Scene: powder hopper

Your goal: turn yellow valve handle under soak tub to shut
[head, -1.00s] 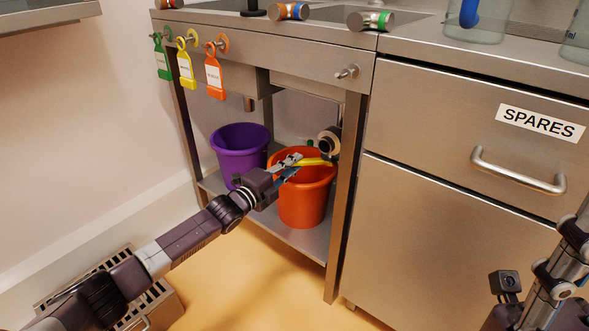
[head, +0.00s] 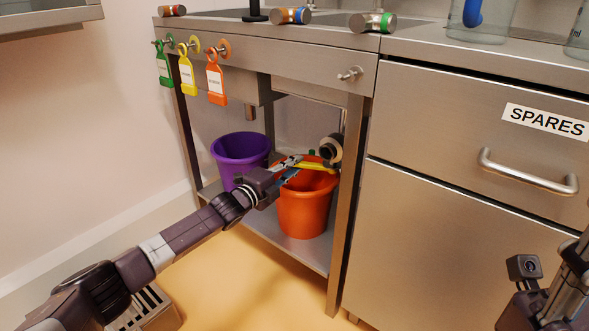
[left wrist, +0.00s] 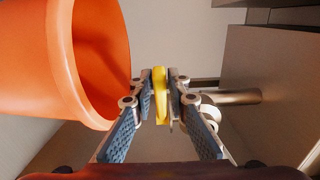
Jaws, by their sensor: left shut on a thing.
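The yellow valve handle (head: 320,167) shows in the head view as a slim bar below the round metal valve (head: 331,149), under the tub at the bench's right leg. My left gripper (head: 294,165) reaches in from the left above the orange bucket and is shut on the handle. In the left wrist view the yellow handle (left wrist: 160,94) stands between the two fingertips (left wrist: 160,100), with a metal pipe (left wrist: 236,97) to its right. The handle's joint with the valve is partly hidden. Of my right arm only a part shows at lower right; its fingertips are out of view.
The orange bucket (head: 303,210) stands just below the handle, close to my left gripper, with a purple bucket (head: 240,153) to its left. The bench leg (head: 343,220) and the SPARES drawer (head: 455,120) are to the right. Coloured tags hang at upper left.

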